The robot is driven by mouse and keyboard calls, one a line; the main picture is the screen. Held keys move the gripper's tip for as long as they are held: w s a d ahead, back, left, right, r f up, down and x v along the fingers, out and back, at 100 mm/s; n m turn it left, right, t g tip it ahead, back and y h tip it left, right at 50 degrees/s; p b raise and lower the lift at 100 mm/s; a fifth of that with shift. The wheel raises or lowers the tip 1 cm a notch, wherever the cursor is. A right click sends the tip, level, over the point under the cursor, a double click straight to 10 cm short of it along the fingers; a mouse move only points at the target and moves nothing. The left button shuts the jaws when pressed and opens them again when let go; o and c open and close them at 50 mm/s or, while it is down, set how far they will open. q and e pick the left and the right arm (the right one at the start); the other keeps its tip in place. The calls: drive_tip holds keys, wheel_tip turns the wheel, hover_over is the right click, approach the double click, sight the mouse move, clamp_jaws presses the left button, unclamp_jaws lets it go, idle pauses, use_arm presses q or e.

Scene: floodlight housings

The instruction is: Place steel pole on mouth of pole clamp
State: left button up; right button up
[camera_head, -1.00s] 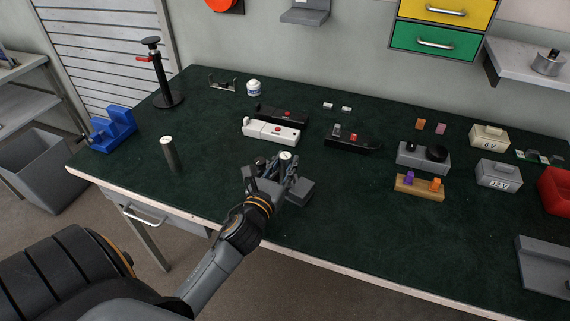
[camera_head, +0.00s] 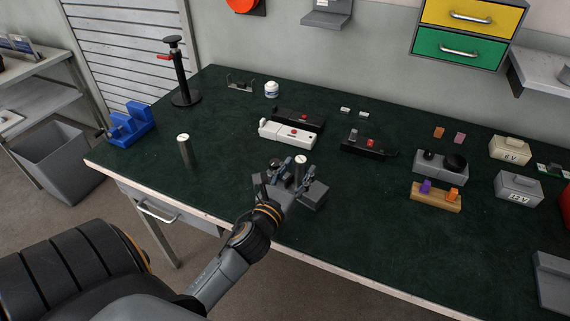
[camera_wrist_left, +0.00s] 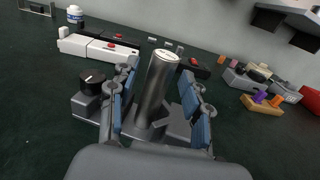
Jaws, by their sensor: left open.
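A short steel pole (camera_head: 301,169) with a pale top stands between the fingers of my left gripper (camera_head: 288,174). In the left wrist view the pole (camera_wrist_left: 156,88) stands nearly upright, on or in a grey block. This block, apparently the pole clamp (camera_head: 316,194), has a black knob and shows in the wrist view (camera_wrist_left: 84,105). My left gripper (camera_wrist_left: 161,93) is open, its blue pads on both sides of the pole with visible gaps. The pole's foot and the clamp's mouth are partly hidden. A second similar pole (camera_head: 185,153) stands upright on the table at left.
White (camera_head: 287,133) and black (camera_head: 299,117) housings lie behind the gripper, another black one (camera_head: 366,145) right of them. A blue fixture (camera_head: 131,124) and a black stand (camera_head: 183,80) are at the left. Wooden (camera_head: 436,197) and grey (camera_head: 440,164) blocks sit right. The front middle is clear.

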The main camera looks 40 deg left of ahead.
use_arm(q)
drive_tip(key=s, duration=0.3)
drive_tip(key=s+d+b, duration=0.1)
drive_tip(key=s, duration=0.2)
drive_tip(key=s+b, duration=0.1)
drive_tip(key=s, duration=0.2)
drive_tip(key=shift+s+d+f, duration=0.1)
drive_tip(key=shift+s+d, duration=0.05)
drive_tip(key=shift+d, duration=0.2)
drive_tip(key=shift+s, duration=0.4)
